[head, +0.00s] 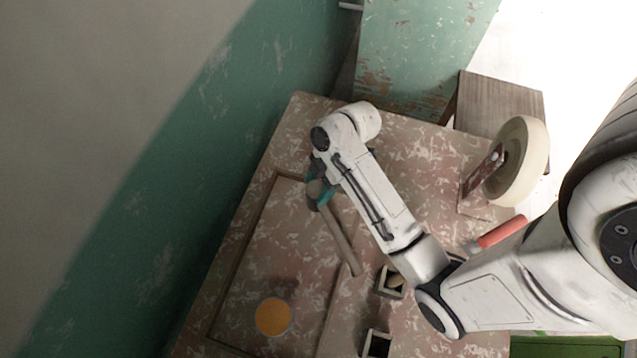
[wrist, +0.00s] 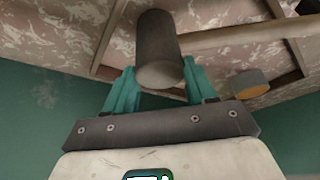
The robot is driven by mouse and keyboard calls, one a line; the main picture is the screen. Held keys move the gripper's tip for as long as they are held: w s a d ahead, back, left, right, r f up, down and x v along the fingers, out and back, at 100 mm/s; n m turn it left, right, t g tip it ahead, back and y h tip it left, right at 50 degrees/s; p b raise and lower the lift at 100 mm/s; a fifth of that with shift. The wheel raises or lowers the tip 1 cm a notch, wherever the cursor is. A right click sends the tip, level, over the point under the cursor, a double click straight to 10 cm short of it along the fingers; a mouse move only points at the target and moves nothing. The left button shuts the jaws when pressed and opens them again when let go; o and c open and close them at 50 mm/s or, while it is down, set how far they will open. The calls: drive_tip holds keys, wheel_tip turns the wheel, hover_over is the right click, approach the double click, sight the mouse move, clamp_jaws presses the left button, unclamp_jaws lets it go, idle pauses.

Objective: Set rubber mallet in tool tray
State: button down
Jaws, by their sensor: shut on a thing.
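The rubber mallet has a dark grey cylindrical head (wrist: 158,48) and a long light-brown handle (head: 341,243). My gripper (head: 320,192) is shut on the mallet head, with its teal fingers (wrist: 155,88) on either side of it. In the head view the handle slants down and right from the gripper. The tool tray is a shallow rimmed rectangle (head: 238,262) on the table, patterned like the tabletop; its rim also shows in the wrist view (wrist: 286,42). The mallet appears over the tray's upper right part. I cannot tell its height above the tray floor. My wrist partly hides the mallet head.
An orange-topped round thing (head: 274,317) stands in the lower part of the tray. Small square boxes (head: 378,343) are right of the tray. A red-handled tool (head: 503,231) and a cream wheel (head: 538,150) are at the table's right. A green wall (head: 235,130) runs along the left.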

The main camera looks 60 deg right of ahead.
drive_tip(key=shift+f, duration=0.35)
drive_tip(key=shift+c, duration=1.4)
unclamp_jaws()
